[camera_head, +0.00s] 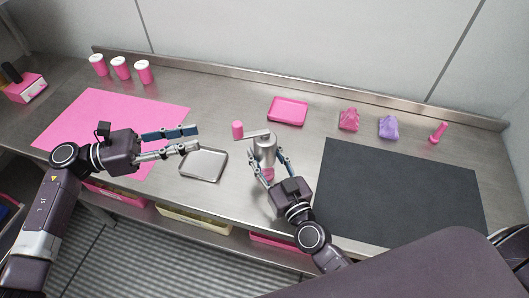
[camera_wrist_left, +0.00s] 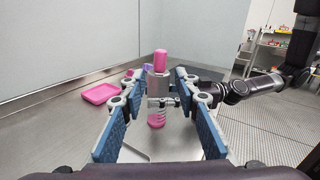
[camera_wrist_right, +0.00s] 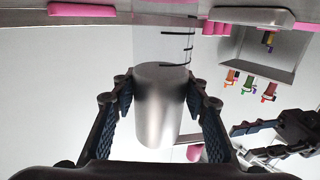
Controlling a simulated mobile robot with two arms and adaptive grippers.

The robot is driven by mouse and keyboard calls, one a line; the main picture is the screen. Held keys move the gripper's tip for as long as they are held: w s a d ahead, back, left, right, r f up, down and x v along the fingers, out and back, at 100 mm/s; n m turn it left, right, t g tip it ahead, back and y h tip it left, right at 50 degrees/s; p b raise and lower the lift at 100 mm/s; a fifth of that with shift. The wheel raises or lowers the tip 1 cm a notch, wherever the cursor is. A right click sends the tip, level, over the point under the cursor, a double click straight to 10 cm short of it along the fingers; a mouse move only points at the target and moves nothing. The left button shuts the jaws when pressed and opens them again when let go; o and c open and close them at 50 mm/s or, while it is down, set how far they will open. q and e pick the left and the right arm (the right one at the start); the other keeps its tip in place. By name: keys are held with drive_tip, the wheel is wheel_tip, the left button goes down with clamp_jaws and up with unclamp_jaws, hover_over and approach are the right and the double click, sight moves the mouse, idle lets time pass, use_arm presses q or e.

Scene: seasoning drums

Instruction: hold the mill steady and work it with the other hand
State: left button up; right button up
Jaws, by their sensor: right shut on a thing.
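The mill (camera_head: 264,150) is a metal cylinder with a pink lower part, standing upright on the steel counter. Its crank arm (camera_head: 257,133) reaches left and ends in an upright pink knob (camera_head: 238,129). My right gripper (camera_head: 268,166) is shut on the mill's body from the near side; in the right wrist view the metal body (camera_wrist_right: 160,100) sits between its fingers. My left gripper (camera_head: 197,138) is open and empty, left of the knob and apart from it. In the left wrist view the knob (camera_wrist_left: 160,62) and mill show ahead, between the spread fingers.
A metal tray (camera_head: 204,165) lies below and left of the mill. A pink tray (camera_head: 288,111) is behind it. A pink mat (camera_head: 105,125) is left, a dark mat (camera_head: 400,195) right. Pink canisters (camera_head: 120,68), bags (camera_head: 349,120) and a pink pestle-like item (camera_head: 438,133) stand farther back.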

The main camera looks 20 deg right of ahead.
use_arm(q)
drive_tip(key=shift+d, duration=0.1)
drive_tip(key=c, duration=0.4)
drive_tip(key=d+r+m+g+y, duration=0.1)
drive_tip(key=d+m, duration=0.1)
drive_tip(key=d, duration=0.1)
drive_tip(key=d+r+m+g+y, duration=0.2)
drive_tip(key=d, duration=0.1)
drive_tip(key=w+d+r+m+g+y, duration=0.1)
drive_tip(key=d+r+m, duration=0.1)
drive_tip(key=d, duration=0.2)
drive_tip(key=shift+r+m+g, duration=0.15)
drive_tip(key=shift+m+g, duration=0.25)
clamp_jaws()
drive_tip(key=w+a+r+m+t+y, duration=0.3)
drive_tip(key=w+a+r+y, duration=0.2)
drive_tip(key=y, duration=0.7)
drive_tip(key=shift+v, duration=1.1)
drive_tip(key=shift+w+d, duration=0.1)
drive_tip(key=shift+d, duration=0.15)
